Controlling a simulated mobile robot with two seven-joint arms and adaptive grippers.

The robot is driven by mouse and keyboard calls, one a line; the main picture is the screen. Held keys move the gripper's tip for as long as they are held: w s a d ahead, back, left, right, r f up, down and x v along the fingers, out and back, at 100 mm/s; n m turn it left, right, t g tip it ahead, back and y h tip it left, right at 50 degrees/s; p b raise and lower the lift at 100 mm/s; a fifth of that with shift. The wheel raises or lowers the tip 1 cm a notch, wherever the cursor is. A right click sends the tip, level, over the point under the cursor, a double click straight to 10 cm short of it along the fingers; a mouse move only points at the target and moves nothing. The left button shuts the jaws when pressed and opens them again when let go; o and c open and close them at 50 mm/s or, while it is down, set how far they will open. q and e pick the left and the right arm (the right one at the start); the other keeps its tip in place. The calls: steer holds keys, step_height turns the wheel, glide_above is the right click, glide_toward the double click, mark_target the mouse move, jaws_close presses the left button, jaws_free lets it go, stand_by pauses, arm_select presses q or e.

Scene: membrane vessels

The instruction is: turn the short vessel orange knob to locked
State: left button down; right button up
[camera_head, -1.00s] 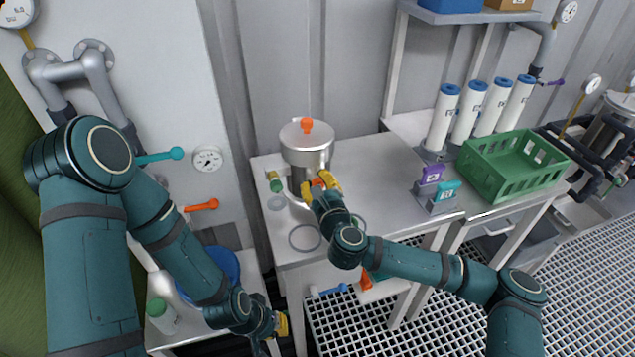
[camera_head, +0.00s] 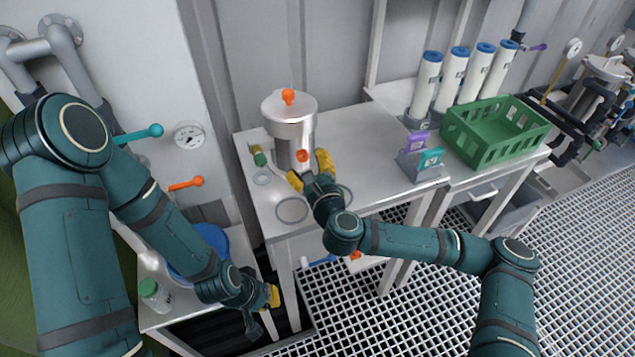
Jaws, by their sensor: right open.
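The short steel vessel (camera_head: 289,108) stands upright on the white table. One orange knob (camera_head: 288,96) is on its lid. Another orange knob (camera_head: 302,156) shows low on its front side. My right gripper (camera_head: 309,170) is open in front of the vessel, its yellow fingers spread on either side of the front knob. I cannot tell whether a finger touches the knob. My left gripper (camera_head: 272,297) is low, beside the front of the table and away from the vessel; the angle hides its jaw gap.
A green-capped fitting (camera_head: 259,156) sits left of the vessel. Purple (camera_head: 415,143) and teal (camera_head: 431,158) tags stand to the right, before a green crate (camera_head: 499,148) and several white cartridges (camera_head: 426,84). The table between vessel and tags is clear.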

steer(key=v, duration=0.8)
stand_by(0.4)
